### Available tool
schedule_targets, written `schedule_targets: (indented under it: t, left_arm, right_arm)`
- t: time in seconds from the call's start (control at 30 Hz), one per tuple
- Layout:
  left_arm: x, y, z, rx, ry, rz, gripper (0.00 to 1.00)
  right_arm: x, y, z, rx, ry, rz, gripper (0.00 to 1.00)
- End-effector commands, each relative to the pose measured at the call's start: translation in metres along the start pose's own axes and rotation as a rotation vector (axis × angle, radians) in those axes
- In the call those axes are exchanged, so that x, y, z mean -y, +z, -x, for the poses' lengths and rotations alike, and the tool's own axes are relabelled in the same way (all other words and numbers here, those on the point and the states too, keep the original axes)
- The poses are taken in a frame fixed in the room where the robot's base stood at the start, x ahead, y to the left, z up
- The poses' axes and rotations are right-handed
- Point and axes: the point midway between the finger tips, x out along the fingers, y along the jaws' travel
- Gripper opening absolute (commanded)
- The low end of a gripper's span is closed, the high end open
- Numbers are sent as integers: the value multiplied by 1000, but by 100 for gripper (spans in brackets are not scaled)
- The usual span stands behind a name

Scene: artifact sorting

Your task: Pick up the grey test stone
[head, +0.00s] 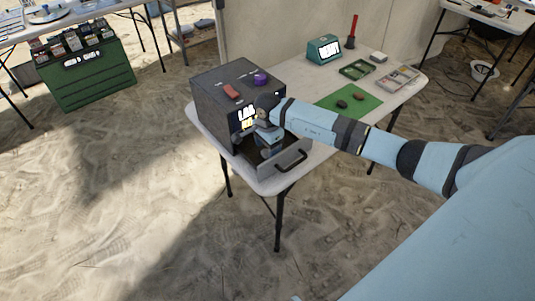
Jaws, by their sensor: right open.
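The right gripper (270,150) points down into the open drawer (284,167) of a dark grey machine (235,95) with a lit screen. Its fingers are small and partly hidden by the drawer and the wrist, and I see nothing held between them. I cannot make out a grey test stone in the drawer; the gripper covers much of its inside. Two dark brownish stones, one (341,104) left of the other (358,97), lie on a green mat (362,105) farther right. The left gripper is not in view.
The white table (305,90) also bears a teal box reading READY (324,49), a green tray (357,69), a divided tray (398,78) and a red-and-black upright tool (352,33). A green crate (83,75) stands on sand at left. My right arm crosses above the table.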

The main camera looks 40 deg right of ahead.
Motion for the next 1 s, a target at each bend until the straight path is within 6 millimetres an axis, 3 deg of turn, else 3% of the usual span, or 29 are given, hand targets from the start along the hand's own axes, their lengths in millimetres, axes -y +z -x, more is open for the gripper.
schedule_targets:
  t: [0.13,0.4,0.57,0.7,1.0]
  left_arm:
    - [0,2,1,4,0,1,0]
    - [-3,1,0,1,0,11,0]
    - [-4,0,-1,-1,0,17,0]
    - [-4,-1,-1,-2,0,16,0]
    - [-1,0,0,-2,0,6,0]
  right_arm:
    - [0,0,-18,1,1,-1,66]
    - [0,0,-22,0,-1,0,66]
    - [0,0,-21,0,-1,0,31]
    - [0,0,-21,0,-1,0,25]
    - [1,0,-18,0,-2,0,25]
